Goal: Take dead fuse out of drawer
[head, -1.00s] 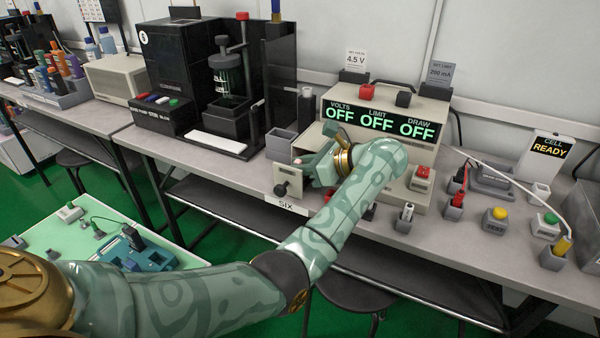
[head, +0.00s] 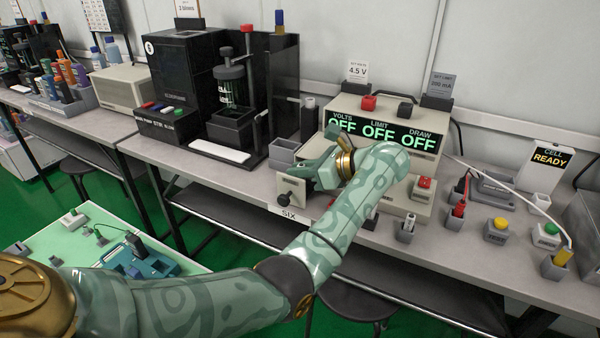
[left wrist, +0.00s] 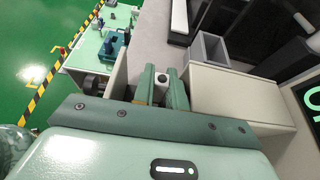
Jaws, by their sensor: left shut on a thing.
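The drawer (head: 292,194) of the beige power supply (head: 420,158) stands pulled out, its pale front and dark knob facing me. In the left wrist view the drawer front (left wrist: 118,75) and knob are left of the fingers. My left gripper (head: 306,171) is at the open drawer, behind its front. In the left wrist view its green fingers (left wrist: 161,88) are shut on a small pale piece with a dark round end, which looks like the fuse (left wrist: 163,81). The fingers hide most of it. My right gripper is not in view.
The supply's display (head: 380,134) reads OFF three times. A grey open bin (head: 283,152) stands just left of the drawer, and it shows in the left wrist view (left wrist: 209,48). Small holders with leads and buttons crowd the bench at right. A black machine stands at left.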

